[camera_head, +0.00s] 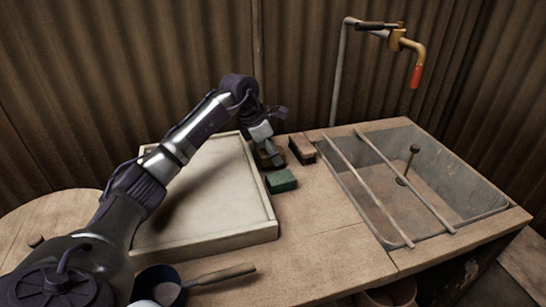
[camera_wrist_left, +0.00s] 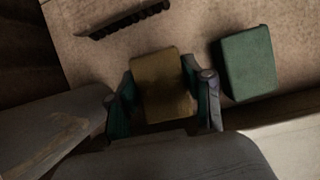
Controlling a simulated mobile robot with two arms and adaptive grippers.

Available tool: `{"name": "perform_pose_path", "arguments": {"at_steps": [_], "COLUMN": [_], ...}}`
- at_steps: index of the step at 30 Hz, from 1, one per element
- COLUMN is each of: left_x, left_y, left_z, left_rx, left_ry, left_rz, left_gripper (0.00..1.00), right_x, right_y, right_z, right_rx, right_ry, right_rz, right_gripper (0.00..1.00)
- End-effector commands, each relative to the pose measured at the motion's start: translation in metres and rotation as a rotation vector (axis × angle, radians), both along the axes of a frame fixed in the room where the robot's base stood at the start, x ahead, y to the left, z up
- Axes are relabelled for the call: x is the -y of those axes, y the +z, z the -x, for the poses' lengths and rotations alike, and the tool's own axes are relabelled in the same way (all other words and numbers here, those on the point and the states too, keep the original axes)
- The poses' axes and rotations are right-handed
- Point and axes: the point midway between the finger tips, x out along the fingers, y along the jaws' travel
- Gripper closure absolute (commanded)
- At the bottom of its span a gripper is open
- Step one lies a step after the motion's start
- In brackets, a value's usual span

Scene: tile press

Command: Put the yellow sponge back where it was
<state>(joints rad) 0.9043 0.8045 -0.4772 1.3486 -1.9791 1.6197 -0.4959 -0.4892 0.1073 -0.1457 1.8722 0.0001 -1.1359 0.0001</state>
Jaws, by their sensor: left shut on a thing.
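The yellow sponge (camera_wrist_left: 162,85) is a dull yellow-brown block between the two fingers of my left gripper (camera_wrist_left: 163,105) in the left wrist view. The gripper is shut on it. In the head view my left gripper (camera_head: 270,150) points down at the back of the table, between the pale tray and the brush, and hides most of the sponge. The sponge is at or close above the table top; I cannot tell whether it touches. My right gripper is not in view.
A green sponge (camera_head: 281,181) lies just beside the gripper. A brown brush (camera_head: 302,149) lies behind it to the right. The pale tray (camera_head: 265,205) is at left, the grey sink (camera_head: 470,200) with two bars at right. A dark pan (camera_head: 160,285) lies in front.

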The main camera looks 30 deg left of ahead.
Motion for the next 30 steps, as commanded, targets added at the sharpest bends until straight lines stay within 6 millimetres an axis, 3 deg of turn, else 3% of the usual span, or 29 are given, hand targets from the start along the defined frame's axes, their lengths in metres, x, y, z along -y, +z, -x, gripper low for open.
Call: {"name": "perform_pose_path", "arguments": {"at_steps": [3,13,14,18,30], "left_x": [0.0003,-0.0001,-0.0001,0.0000,-0.0008], "left_y": [-0.0137,-0.0157,-0.0158,-0.0154,-0.0095], "left_z": [0.0002,0.0002,0.0002,0.0002,0.0006], "left_rx": [0.000,0.001,0.001,0.001,0.001], "left_ry": [0.000,0.000,0.000,0.000,0.000], "left_rz": [0.001,0.001,0.001,0.001,0.000], "left_gripper": [0.82,0.82,0.48,0.24,0.24], "right_x": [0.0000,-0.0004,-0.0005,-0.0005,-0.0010], "right_y": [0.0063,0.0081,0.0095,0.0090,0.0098], "right_z": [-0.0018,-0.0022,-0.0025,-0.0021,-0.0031], "right_rx": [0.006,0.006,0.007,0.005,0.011], "right_ry": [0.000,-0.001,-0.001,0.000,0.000], "right_rz": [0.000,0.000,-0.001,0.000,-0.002], "right_gripper": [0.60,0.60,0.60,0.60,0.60]}}
